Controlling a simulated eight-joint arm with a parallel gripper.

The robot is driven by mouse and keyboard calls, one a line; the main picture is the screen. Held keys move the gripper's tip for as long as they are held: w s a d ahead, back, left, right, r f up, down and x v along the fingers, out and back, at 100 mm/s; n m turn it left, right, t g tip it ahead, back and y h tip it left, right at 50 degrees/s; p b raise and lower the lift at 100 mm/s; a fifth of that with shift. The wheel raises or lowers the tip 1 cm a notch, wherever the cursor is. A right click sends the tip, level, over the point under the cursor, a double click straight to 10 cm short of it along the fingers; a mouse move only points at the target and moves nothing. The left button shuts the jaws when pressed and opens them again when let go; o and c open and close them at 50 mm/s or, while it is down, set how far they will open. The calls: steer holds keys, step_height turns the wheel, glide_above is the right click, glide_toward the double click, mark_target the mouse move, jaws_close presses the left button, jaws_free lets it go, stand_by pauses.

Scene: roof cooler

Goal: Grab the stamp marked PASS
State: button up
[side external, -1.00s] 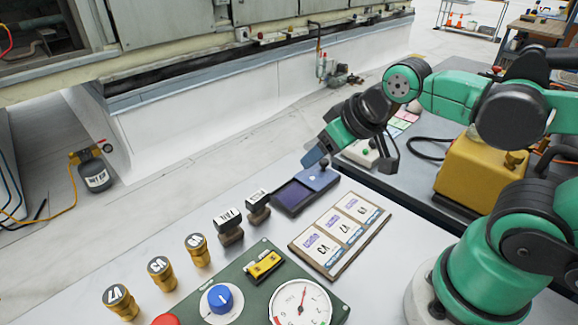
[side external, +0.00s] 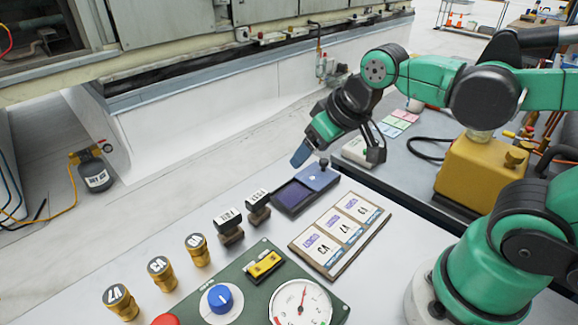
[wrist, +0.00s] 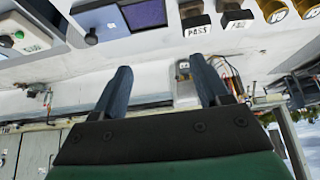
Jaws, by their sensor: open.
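The PASS stamp (side external: 258,207) stands upright on the white bench beside the ink pad, with a dark handle and a white label. In the wrist view the PASS stamp (wrist: 195,22) is at the top, its label readable. A similar stamp, FAIL (side external: 229,224), stands close beside it, and also shows in the wrist view (wrist: 236,18). My gripper (side external: 302,153) is in the air above and beyond the ink pad, apart from both stamps. In the wrist view its fingers (wrist: 163,82) are spread with nothing between them.
The purple ink pad (side external: 292,195) with its open lid lies beside the PASS stamp. Several brass stamps (side external: 160,273) stand further left. A card board (side external: 340,235) and a green panel (side external: 262,290) with a gauge and knob lie in front.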

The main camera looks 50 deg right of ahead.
mark_target(257, 196)
steer(key=w+a+f+g, duration=0.3)
steer(key=w+f, duration=0.1)
steer(key=w+a+f+g, duration=0.2)
steer(key=w, duration=0.1)
steer(key=shift+a+f+n+g, duration=0.3)
steer(key=shift+f, duration=0.1)
steer(key=shift+w+a+f, duration=0.15)
steer(key=shift+a+f, duration=0.05)
steer(key=shift+f, duration=3.05)
steer(key=c, duration=0.9)
steer(key=shift+c, duration=0.2)
